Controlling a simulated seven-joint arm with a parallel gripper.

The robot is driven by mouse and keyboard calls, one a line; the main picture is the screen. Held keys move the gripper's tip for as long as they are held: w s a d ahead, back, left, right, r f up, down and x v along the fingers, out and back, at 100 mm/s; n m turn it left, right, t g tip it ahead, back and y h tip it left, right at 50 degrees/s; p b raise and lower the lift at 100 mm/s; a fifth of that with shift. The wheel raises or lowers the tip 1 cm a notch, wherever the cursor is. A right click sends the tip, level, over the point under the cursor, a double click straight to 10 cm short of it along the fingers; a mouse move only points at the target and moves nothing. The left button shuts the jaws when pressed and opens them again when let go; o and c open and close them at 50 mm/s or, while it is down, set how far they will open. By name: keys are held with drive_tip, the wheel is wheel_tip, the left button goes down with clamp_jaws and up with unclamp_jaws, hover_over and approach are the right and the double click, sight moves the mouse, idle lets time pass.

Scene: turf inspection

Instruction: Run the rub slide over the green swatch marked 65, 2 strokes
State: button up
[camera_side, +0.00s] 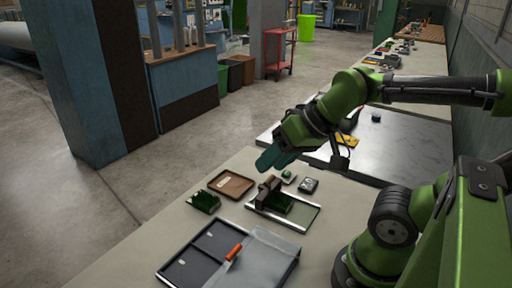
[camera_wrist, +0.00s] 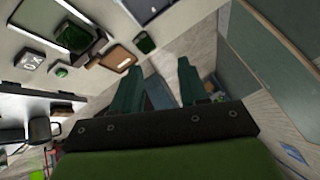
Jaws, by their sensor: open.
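My gripper (camera_side: 272,160) hangs above the table's far edge, open and empty. In the wrist view its two teal fingers (camera_wrist: 160,68) stand well apart with nothing between them. A brownish-grey block (camera_side: 267,191), which looks like the rub slide, stands on a metal-edged tray (camera_side: 303,220). A dark green swatch (camera_side: 284,206) lies on that tray beside the block; it also shows in the wrist view (camera_wrist: 75,38). Another green swatch (camera_side: 204,202) lies outside the tray to the left, and in the wrist view (camera_wrist: 145,43). No number 65 is legible on either.
A brown tray (camera_side: 231,183) lies near the far edge. A small green-topped piece (camera_side: 288,177) and a dark square device (camera_side: 308,185) sit behind the metal-edged tray. In front are a dark divided tray (camera_side: 183,270), a grey box (camera_side: 262,262) and an orange-handled tool (camera_side: 234,252).

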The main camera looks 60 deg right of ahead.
drive_tip(key=m+g+h, duration=0.2)
drive_tip(key=m+g, duration=0.8)
drive_tip(key=m, duration=0.4)
hover_over(269, 178)
drive_tip(key=w, duration=0.4)
drive_tip(key=shift+t, duration=0.3)
drive_tip(key=s+f, duration=0.1)
drive_tip(key=f, duration=0.4)
drive_tip(key=s+f, duration=0.1)
drive_tip(key=f, duration=0.5)
drive_tip(key=s+f, duration=0.1)
drive_tip(key=f, duration=0.4)
drive_tip(key=shift+s+f, duration=0.3)
drive_tip(key=shift+s, duration=0.05)
clamp_jaws()
